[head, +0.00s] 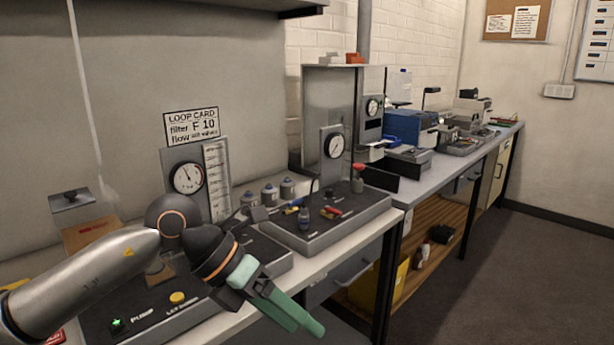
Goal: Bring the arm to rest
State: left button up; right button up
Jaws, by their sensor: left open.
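My left arm (90,277) comes in from the left, over the front of the bench. Its gripper (300,312) has green fingers that point down and to the right, past the bench's front edge. The gripper is open and I see nothing between the fingers. It hides part of the dark panel (135,315) behind it, which has a green-lit PUMP switch (117,324) and a yellow button (177,298). My right gripper is not in view.
A gauge panel (187,177) with a loop card (192,125) stands behind the arm. Several grey canisters, a second gauge station (333,146) and a blue machine (405,126) line the bench. A wooden shelf (440,245) is below. The floor (500,285) at right is clear.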

pick_arm(q)
jog(key=s+d+r+n+g+h+p, duration=0.1)
jog(key=s+d+r+n+h+p, duration=0.3)
jog(key=d+h, duration=0.55)
jog(key=w+a+f+n+t+y+p, duration=0.1)
jog(key=w+a+f+n+t+y, duration=0.4)
jog(key=n, duration=1)
jog(key=w+a+f+n+t+y+p, duration=0.15)
jog(key=a+f+n+t+y, duration=0.35)
jog(key=a+f+n+t, duration=0.7)
jog(key=s+a+f+n+g+y+p, duration=0.1)
jog(key=s+a+f+n+g+y, duration=0.2)
jog(key=s+f, duration=0.6)
jog(key=s+a+f+n+g+y+p, duration=0.1)
jog(key=s+a+f+n+g+y, duration=0.2)
jog(key=s+f+n, duration=0.4)
jog(key=s+a+f, duration=0.1)
jog(key=s, duration=0.1)
jog(key=shift+s+a+f+n, duration=0.15)
jog(key=shift+s+f+n, duration=0.15)
jog(key=shift+s+f, duration=0.1)
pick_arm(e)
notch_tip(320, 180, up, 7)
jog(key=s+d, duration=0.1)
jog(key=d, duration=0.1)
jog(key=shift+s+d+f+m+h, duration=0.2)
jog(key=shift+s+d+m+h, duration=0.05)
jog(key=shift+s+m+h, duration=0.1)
pick_arm(q)
jog(key=shift+w, duration=0.1)
